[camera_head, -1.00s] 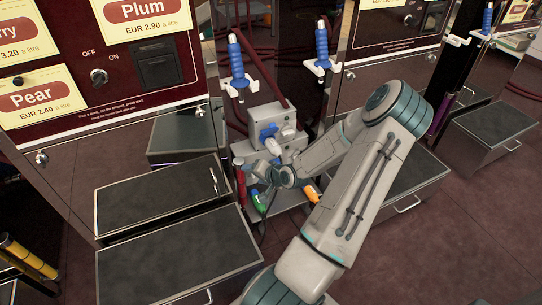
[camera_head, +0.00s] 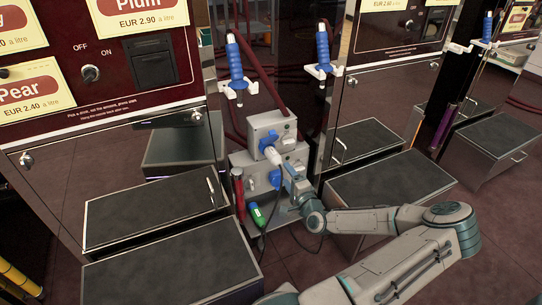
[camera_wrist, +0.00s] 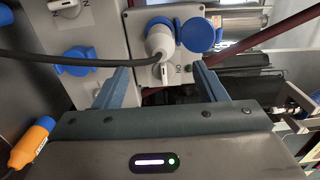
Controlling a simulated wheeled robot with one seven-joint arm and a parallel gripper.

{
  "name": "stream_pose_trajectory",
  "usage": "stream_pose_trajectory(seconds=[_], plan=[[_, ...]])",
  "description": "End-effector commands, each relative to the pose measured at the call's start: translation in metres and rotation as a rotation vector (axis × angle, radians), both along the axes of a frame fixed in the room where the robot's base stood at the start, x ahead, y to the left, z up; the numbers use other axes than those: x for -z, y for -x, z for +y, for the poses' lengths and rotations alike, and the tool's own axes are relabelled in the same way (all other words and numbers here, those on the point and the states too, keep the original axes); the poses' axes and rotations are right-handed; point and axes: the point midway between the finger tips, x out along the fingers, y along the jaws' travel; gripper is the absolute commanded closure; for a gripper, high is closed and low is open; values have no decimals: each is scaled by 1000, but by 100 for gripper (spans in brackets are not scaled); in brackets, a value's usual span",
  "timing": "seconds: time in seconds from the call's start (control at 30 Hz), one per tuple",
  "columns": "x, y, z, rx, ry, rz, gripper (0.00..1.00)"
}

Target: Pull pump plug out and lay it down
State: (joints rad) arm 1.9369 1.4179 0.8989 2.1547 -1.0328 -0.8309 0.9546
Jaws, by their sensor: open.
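The pump plug (camera_head: 272,155), white-grey, sits in a blue socket on the upper grey box (camera_head: 265,126) between the dispensers. In the wrist view the plug (camera_wrist: 159,40) is in its socket, with the blue lid (camera_wrist: 197,35) swung open beside it and a dark cable leading left. My gripper (camera_head: 288,175) is just below and right of the plug in the head view. In the wrist view my gripper (camera_wrist: 163,75) is open and empty; the plug shows beyond and between its fingertips, with no contact visible.
A lower grey box carries a blue cap (camera_head: 275,178). A green-ended connector (camera_head: 257,215) and a red cylinder (camera_head: 238,190) are nearby. An orange connector (camera_wrist: 33,142) shows in the wrist view. Blue nozzles (camera_head: 234,58) hang above. Dark-topped steps (camera_head: 150,215) flank the boxes.

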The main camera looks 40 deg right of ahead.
Motion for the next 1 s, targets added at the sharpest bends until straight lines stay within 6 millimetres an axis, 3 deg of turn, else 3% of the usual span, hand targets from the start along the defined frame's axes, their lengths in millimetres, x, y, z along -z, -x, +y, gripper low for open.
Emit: stream_pose_trajectory(seconds=[0.6,1.0], plan=[[1,-71,-21,-2,1,1,35],[0,-85,-27,-1,0,2,35]])
